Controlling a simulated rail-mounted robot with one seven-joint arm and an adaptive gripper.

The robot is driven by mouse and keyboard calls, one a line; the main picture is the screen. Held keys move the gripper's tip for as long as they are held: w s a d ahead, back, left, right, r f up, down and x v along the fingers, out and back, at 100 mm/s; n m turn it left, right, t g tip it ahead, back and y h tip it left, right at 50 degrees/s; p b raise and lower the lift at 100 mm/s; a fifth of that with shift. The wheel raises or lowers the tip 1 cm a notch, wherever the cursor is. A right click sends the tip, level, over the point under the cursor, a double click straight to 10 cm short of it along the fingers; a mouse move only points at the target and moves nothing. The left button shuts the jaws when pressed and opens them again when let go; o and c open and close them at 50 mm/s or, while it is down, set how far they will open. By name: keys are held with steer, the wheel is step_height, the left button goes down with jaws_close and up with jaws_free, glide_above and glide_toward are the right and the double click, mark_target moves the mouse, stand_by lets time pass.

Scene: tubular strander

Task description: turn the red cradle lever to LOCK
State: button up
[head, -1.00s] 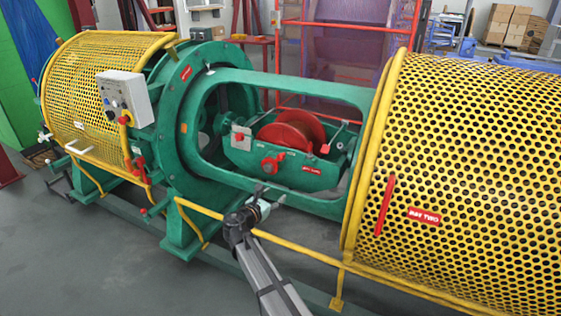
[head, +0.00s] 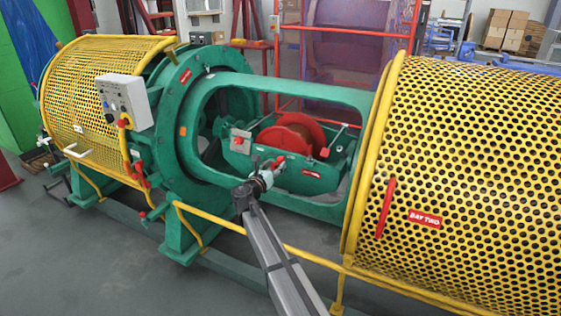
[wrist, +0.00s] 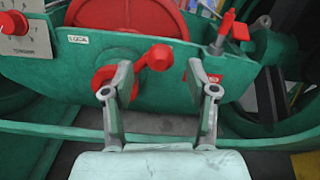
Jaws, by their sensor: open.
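The red cradle lever (wrist: 158,57) is on the green cradle's front wall in the wrist view. Its round hub is partly hidden behind my left finger, and its arm slants up and right to a knob. A white LOCK label (wrist: 78,39) sits above and left of the hub; the lever does not point at it. My gripper (wrist: 160,76) is open, with the knob in the gap just beyond the fingertips. I cannot tell whether a finger touches the lever. In the head view my gripper (head: 268,172) is in front of the cradle and partly covers the lever.
A red spool (wrist: 130,14) sits in the cradle (wrist: 55,78). A red dial (wrist: 14,22) is at left, and a red clamp (wrist: 233,28) at right. The green frame rail (wrist: 45,132) runs below. Yellow perforated guards (head: 470,150) stand on both sides.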

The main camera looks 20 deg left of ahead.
mark_target(279, 161)
steer(key=shift+w+d, duration=0.2)
steer(key=shift+w, duration=2.4)
steer(key=shift+c, duration=0.4)
jaws_close()
